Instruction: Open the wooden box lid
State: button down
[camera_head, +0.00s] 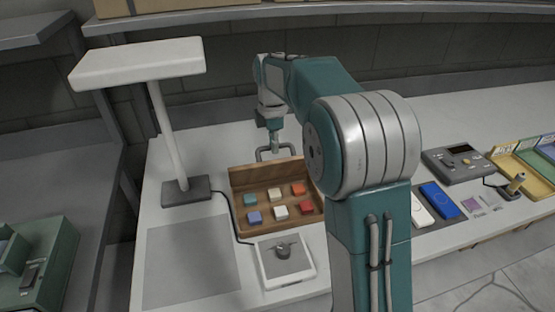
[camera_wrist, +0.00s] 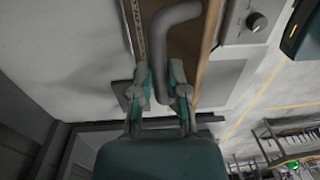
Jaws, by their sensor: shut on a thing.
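The wooden box (camera_head: 274,224) stands on the white table in the head view, with several coloured cubes showing inside. Its wooden lid (camera_head: 262,172) stands raised along the back edge, so the inside is uncovered. A grey bar handle (camera_head: 262,154) shows at the lid's upper edge. My gripper (camera_head: 275,146) is at this handle, behind the box. In the wrist view, my gripper (camera_wrist: 163,74) is shut on the handle (camera_wrist: 180,14), one finger on each side, with the lid's wood (camera_wrist: 185,48) behind it. The exact finger contact is partly hidden.
A white lamp (camera_head: 157,105) stands left of the box. A white scale-like device (camera_head: 284,260) sits in front, beside a grey mat (camera_head: 190,262). To the right are a blue case (camera_head: 440,200) and a grey device (camera_head: 459,162). My arm hides the table right of the box.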

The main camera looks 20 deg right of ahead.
jog(key=w+f, duration=0.1)
jog(key=w, duration=1.1)
jog(key=shift+f, duration=0.15)
jog(key=shift+w+f, duration=0.15)
jog(key=shift+w, duration=0.15)
jog(key=c, duration=0.7)
grip_release()
jog(key=shift+o, duration=0.2)
jog(key=shift+w, duration=0.2)
